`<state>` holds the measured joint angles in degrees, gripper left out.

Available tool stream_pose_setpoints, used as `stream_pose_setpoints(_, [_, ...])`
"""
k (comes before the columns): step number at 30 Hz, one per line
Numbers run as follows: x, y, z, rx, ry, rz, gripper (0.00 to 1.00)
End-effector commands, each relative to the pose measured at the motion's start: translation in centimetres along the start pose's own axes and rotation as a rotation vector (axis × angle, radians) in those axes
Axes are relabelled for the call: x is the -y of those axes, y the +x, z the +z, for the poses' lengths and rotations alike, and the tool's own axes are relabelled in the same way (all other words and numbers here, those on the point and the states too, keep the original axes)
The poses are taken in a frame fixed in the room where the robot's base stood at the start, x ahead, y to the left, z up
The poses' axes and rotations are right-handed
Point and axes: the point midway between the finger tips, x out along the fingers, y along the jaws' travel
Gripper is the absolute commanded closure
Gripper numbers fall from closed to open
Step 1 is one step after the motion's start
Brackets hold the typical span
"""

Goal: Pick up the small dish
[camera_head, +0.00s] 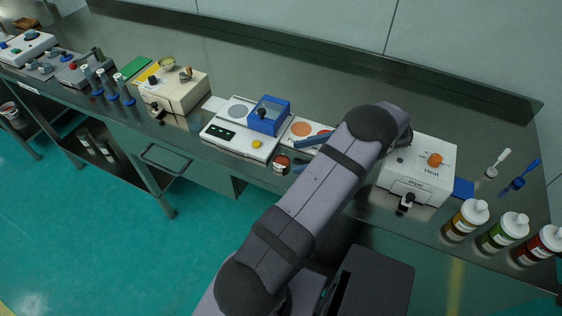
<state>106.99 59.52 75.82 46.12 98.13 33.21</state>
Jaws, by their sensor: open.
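A small round dish (280,168), pale-sided with a reddish-brown top, sits at the front edge of the bench, just right of a white scale-like device. My gripper (303,154) is at the end of my grey arm, close to the right of the dish. Its jaws look apart, one finger behind and one in front, with nothing visibly held. The picture is too small to tell whether a finger touches the dish. My forearm hides part of the bench and the wrist.
The white device (222,134) carries a blue box (268,116). A pad with orange discs (301,129) lies behind the gripper. A cream machine (176,92) stands left. The back bench strip is clear.

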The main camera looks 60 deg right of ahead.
Motion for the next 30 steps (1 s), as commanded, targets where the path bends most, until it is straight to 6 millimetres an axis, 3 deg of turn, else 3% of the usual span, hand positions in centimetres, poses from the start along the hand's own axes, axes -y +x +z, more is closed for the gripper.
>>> stream_pose_setpoints(5, [0.0, 0.7, 0.2, 0.001, 0.002, 0.002, 0.39])
stream_pose_setpoints(15, [-0.1, 4.6, 0.1, 0.001, 0.001, 0.003, 0.39])
stream_pose_setpoints(25, [-0.1, 5.2, -0.1, -0.001, 0.0, 0.0, 0.39])
stream_pose_setpoints(30, [-0.1, 5.2, -0.1, -0.001, 0.0, 0.0, 0.8])
